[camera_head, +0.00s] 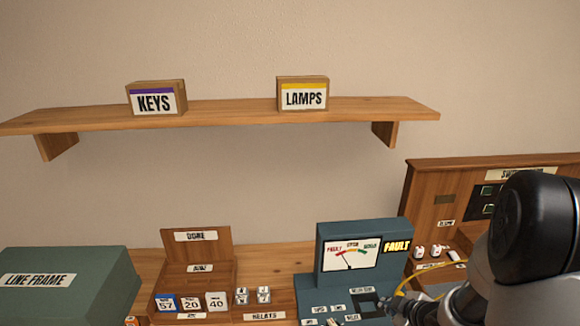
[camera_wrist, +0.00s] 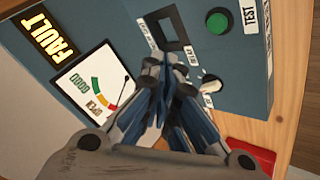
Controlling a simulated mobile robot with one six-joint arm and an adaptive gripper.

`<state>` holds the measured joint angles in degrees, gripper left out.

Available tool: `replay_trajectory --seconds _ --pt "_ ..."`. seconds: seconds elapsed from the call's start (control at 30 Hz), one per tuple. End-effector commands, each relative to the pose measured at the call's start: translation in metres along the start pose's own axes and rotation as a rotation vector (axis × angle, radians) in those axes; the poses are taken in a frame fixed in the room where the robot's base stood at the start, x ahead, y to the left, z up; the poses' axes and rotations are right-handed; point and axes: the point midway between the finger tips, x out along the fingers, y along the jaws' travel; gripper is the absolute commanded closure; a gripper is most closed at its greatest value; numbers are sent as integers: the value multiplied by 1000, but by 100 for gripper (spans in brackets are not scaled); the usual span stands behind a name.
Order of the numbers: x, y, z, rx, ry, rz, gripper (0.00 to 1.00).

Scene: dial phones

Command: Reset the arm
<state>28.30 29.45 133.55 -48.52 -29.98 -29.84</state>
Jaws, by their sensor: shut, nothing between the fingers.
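My gripper (camera_wrist: 163,70) is shut and empty in the wrist view, its fingertips pointing at the front panel of a teal test set (camera_wrist: 130,20). The fingertips appear close to a dark rectangular slot (camera_wrist: 169,31); whether they touch the panel I cannot tell. In the head view my gripper (camera_head: 388,304) is at the lower right, in front of the test set (camera_head: 318,262), and only partly shows. My dark arm (camera_head: 530,235) covers the right side there. The test set has a needle meter (camera_head: 350,254) and a lit FAULT sign (camera_head: 397,246).
A green button (camera_wrist: 218,21) marked TEST and a white knob (camera_wrist: 210,84) are near the fingers. A wooden switchboard (camera_head: 430,190) stands behind my arm. A wooden rack (camera_head: 215,243), numbered blocks (camera_head: 191,303) and a LINE FRAME box (camera_head: 90,265) are left. Above is a shelf (camera_head: 220,113).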

Motion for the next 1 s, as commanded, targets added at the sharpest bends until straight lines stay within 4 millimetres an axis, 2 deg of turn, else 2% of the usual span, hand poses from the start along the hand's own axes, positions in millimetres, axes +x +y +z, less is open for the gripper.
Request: replay_trajectory --seconds 0.03,0.17,0.27,0.37,0.47,0.6,0.7,0.83,0.9,1.0 --pt "-17 14 -11 15 -37 28 100" --pt "-66 33 -29 127 -156 84 100" --pt "-108 35 -43 239 -225 118 100" --pt "-151 25 -57 365 -272 135 100" --pt "-193 4 -70 496 -301 131 100" --pt "-246 -40 -87 677 -320 83 100" --pt "-277 -75 -95 781 -327 25 100" --pt "-305 -111 -101 868 -334 -47 100" --pt "-314 -124 -102 893 -338 -75 100" --pt "-320 -133 -103 912 -342 -96 100"
